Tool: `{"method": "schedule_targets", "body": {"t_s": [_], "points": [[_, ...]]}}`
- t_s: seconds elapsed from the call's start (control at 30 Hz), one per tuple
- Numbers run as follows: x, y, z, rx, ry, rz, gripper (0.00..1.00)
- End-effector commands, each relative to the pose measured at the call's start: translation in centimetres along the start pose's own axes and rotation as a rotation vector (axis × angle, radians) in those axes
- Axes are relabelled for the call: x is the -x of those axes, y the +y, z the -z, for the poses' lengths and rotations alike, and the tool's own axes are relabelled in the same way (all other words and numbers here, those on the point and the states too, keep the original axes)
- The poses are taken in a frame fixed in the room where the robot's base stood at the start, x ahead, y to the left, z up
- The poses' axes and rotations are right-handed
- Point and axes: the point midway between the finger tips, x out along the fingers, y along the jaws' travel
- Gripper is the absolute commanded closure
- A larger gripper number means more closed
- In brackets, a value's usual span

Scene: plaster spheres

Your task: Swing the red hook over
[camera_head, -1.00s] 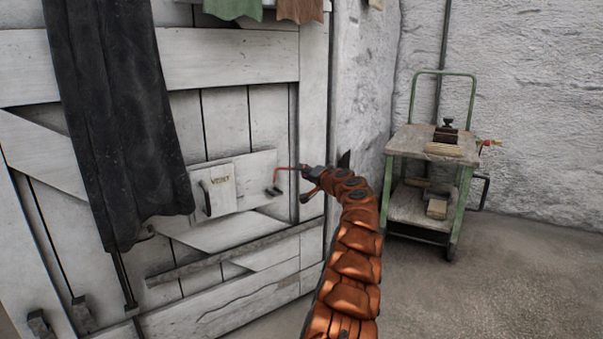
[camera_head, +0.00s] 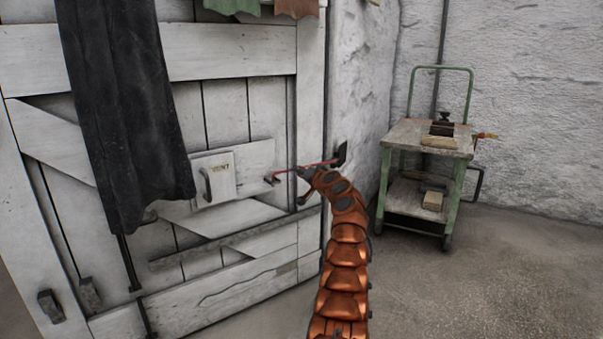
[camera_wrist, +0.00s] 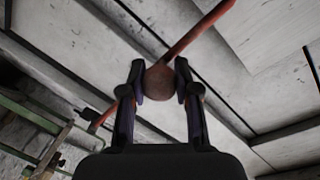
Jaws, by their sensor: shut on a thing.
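The red hook (camera_head: 322,163) is a thin rod between a dark bracket (camera_head: 341,153) on the wall and the white door (camera_head: 235,55). Its left end lies close to a small catch (camera_head: 269,180) on the door's board; I cannot tell whether they touch. My gripper (camera_head: 300,172) is at the hook, in front of the door's right edge. In the wrist view my gripper (camera_wrist: 160,84) is shut on the hook's round reddish knob (camera_wrist: 158,82), one finger on each side. The red rod (camera_wrist: 200,30) runs from the knob to the upper right.
A small panel (camera_head: 222,166) with a handle is on the door. A dark cloth (camera_head: 125,100) hangs over the door's left part. A green-framed cart (camera_head: 385,175) stands at the right by the rough wall. The floor between is clear.

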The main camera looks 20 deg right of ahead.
Motion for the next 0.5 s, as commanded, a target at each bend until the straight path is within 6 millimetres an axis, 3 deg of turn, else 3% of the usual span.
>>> {"method": "schedule_targets", "body": {"t_s": [0.5], "points": [[-0.14,0.97,0.35,0.023,0.01,-0.011,1.0]]}}
